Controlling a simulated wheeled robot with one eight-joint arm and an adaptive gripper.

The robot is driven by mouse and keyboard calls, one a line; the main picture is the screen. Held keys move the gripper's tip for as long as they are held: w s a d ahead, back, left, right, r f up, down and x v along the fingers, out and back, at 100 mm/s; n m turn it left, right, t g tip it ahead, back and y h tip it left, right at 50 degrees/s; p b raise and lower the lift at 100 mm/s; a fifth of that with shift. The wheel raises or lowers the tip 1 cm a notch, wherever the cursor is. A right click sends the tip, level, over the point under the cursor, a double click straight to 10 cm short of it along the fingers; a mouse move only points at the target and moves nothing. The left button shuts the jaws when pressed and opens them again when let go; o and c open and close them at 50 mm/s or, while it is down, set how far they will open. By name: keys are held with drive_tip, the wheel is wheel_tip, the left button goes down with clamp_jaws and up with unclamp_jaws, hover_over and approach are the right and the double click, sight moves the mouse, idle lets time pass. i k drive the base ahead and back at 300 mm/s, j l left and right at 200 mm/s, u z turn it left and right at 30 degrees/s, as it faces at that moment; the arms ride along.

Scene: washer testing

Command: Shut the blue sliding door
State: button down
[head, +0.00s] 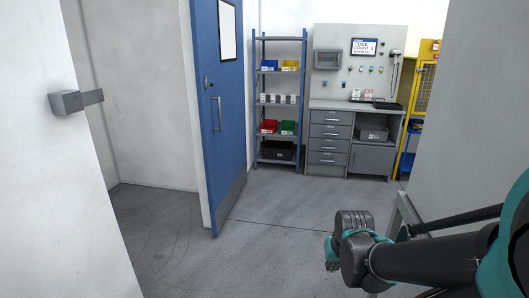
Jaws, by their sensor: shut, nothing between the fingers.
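A blue door (225,90) stands left of centre in the head view. It looks like a hinged door standing open at an angle, not a sliding one; no track shows. A lever handle (207,83) and an upright pull bar (217,114) sit near its closer edge. It has a white notice (228,30) and a grey kick plate (230,205). My gripper (332,263) is at the lower right, well apart from the door. It is shut and empty. Its fingers are small and partly hidden by my arm.
A grey box with a plate (66,102) juts from the left wall. Faint curved marks cross the floor (160,235) beside the door. Behind stand a blue shelf rack (280,88), a grey workbench (328,145) and a yellow cabinet (424,90). A pale wall closes the right. Floor before the door is clear.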

sight(217, 31)
drive_tip(key=i, duration=3.9)
drive_tip(key=i+l+u, duration=0.15)
drive_tip(key=i, duration=0.55)
drive_tip(key=i+l+u, duration=0.2)
drive_tip(key=i, duration=0.45)
drive_tip(key=j, duration=0.1)
